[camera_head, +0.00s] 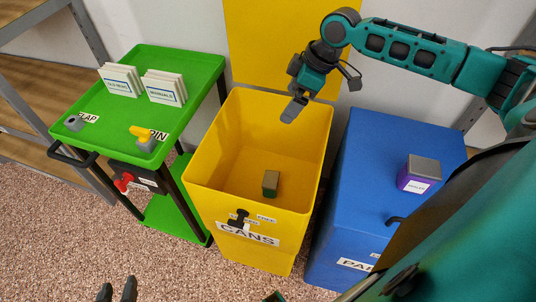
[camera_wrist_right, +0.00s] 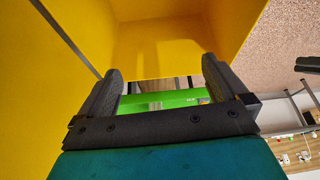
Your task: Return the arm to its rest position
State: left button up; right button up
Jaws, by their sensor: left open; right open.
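My right gripper (camera_head: 294,108) hangs at the end of the teal arm, over the back part of the open yellow bin (camera_head: 201,158). In the right wrist view its two dark fingers (camera_wrist_right: 163,90) stand apart with nothing between them. My left gripper (camera_head: 117,291) shows only as two dark fingertips at the bottom edge of the head view. They are apart and hold nothing visible. A small block (camera_head: 271,184) with a brownish top and green side lies inside the bin, apart from the right gripper.
A blue bin (camera_head: 372,140) with a shut lid stands right of the yellow one, with a purple, grey-topped box (camera_head: 419,174) on it. A green trolley (camera_head: 186,75) at left carries white labelled stacks (camera_head: 121,80). The yellow bin's raised lid (camera_head: 266,45) is behind my right gripper.

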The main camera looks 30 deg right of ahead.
dwell(0.5)
jog(key=s+a+f+m+t+y+p, duration=0.1)
jog(key=s+a+f+t, duration=0.1)
jog(key=a+f, duration=0.4)
jog(key=s+a+f+m+t+y+p, duration=0.15)
jog(key=a+f, duration=0.25)
jog(key=a, duration=0.4)
jog(key=s+a+f+m+t+h, duration=0.1)
jog(key=s+m+t, duration=0.1)
jog(key=s, duration=0.3)
jog(key=s+a+f+m+t+h+p, duration=0.1)
jog(key=s+m+t+h, duration=0.1)
jog(key=s, duration=0.2)
jog(key=shift+s, duration=0.4)
jog(key=shift+s+h, duration=0.35)
jog(key=shift+s, duration=0.1)
